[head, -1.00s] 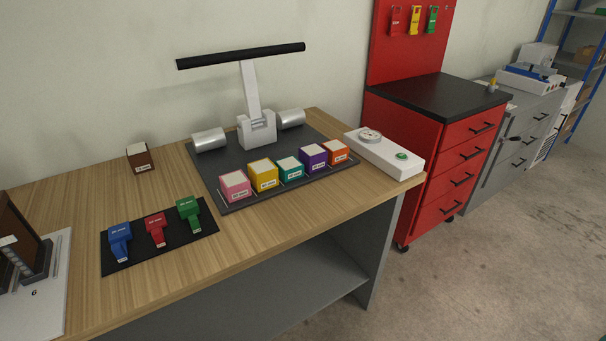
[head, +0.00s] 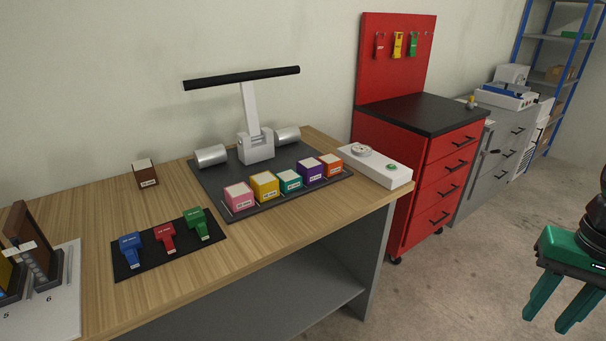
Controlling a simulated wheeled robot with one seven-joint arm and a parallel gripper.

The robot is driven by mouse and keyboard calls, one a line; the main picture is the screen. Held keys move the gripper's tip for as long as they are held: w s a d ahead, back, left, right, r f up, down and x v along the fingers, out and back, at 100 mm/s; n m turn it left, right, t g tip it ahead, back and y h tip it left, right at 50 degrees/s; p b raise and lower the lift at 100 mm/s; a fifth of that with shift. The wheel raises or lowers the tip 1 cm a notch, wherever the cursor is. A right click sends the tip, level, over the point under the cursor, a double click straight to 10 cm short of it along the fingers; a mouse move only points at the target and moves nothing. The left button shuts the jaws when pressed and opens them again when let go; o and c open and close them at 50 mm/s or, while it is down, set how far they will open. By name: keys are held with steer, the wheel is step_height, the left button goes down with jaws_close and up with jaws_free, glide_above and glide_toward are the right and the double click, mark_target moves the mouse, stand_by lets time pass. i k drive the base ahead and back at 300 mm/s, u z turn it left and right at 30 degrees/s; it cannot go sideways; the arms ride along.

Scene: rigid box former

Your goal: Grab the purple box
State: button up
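The purple box (head: 309,171) is a small cube with a pale top and a white label on its front. It sits on the dark mat (head: 215,185) on the wooden table, in a row between the teal box (head: 289,181) on its left and the orange box (head: 331,165) on its right. My gripper (head: 551,325) shows at the right edge in the head view, with green fingers pointing down. The fingers are apart with nothing between them. It is well to the right of the table and the purple box, over the floor.
The row also holds a yellow box (head: 264,186) and a pink box (head: 239,197). A grey stand with a black bar (head: 243,78) rises behind. A white control box (head: 381,167) stands right of the mat. A red drawer cabinet (head: 420,170) stands beyond the table. The floor between is clear.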

mark_target(313, 174)
steer(key=u, duration=0.05)
steer(key=i, duration=1)
steer(key=z, duration=0.05)
